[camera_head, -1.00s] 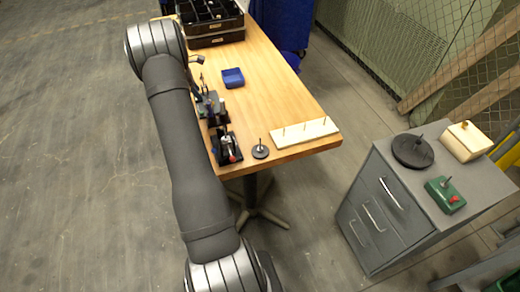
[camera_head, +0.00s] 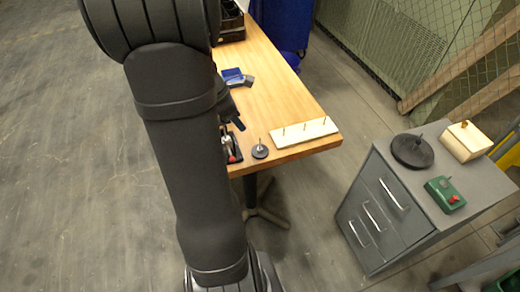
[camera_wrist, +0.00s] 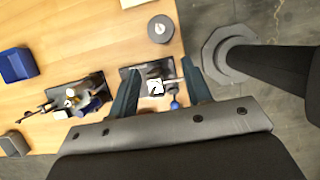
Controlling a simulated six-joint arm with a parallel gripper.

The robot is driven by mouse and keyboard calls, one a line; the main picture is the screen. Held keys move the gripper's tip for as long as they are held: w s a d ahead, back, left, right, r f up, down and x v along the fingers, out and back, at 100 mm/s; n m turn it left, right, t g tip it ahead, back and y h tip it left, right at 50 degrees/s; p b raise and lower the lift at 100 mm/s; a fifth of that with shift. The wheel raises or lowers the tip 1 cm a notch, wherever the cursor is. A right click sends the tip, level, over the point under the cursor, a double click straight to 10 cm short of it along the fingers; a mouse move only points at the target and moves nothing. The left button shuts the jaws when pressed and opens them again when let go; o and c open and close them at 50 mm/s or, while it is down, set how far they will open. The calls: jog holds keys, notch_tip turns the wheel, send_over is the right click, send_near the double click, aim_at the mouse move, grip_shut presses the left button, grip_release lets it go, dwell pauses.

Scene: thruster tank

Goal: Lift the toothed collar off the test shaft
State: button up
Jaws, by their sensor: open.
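My gripper (camera_wrist: 158,72) is open, its two fingers apart on either side of a small black-based fixture (camera_wrist: 137,74) in the wrist view. The fixture carries a grey block with a white-faced part and a rod pointing right. I cannot make out the toothed collar or the test shaft for certain; the parts between the fingers are too small. Nothing is visibly held. In the head view my gripper (camera_head: 236,118) shows only partly beside my arm, which hides most of the fixture; a red knob (camera_head: 232,157) shows there.
A round dark disc with a pin (camera_head: 260,152) and a pale pegboard (camera_head: 305,132) lie near the table's front edge. A blue box (camera_wrist: 17,65) and another dark fixture (camera_wrist: 75,98) are left in the wrist view. A grey cabinet (camera_head: 375,215) stands right.

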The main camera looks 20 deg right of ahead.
aim_at(259, 148)
jog(key=x, duration=1.7)
jog(key=shift+f, duration=0.15)
grip_shut()
